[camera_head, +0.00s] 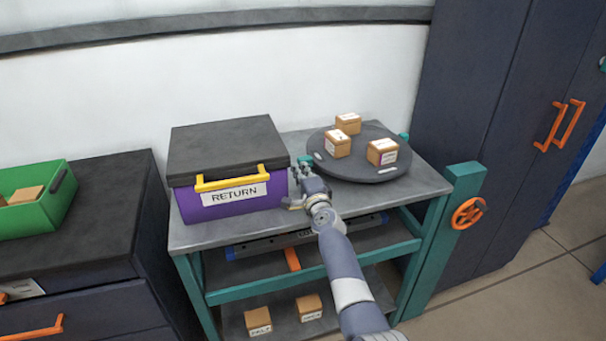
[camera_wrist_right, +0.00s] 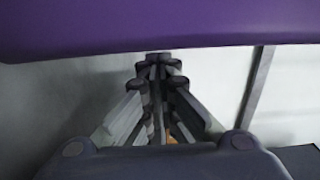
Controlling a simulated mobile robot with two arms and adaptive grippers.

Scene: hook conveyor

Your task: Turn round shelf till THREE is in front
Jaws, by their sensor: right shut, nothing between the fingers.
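The round shelf (camera_head: 362,171) is a dark grey disc on the right part of the grey tabletop. It carries three small brown boxes: one at the back (camera_head: 348,123), one at the left (camera_head: 337,144) and one at the right (camera_head: 382,152). Their pale labels are too small to read, so I cannot tell which is THREE. My right gripper (camera_head: 304,165) is shut and empty, close to the left edge of the disc; I cannot tell whether it touches. It also shows in the right wrist view (camera_wrist_right: 158,62). My left gripper is not in view.
A purple box (camera_head: 225,205) marked RETURN, with a dark lid and yellow handle, stands just left of my right gripper. A teal post (camera_head: 440,240) with an orange handwheel (camera_head: 468,213) stands at the right. Lower shelves hold two brown boxes (camera_head: 258,321). A green bin (camera_head: 45,207) stands far left.

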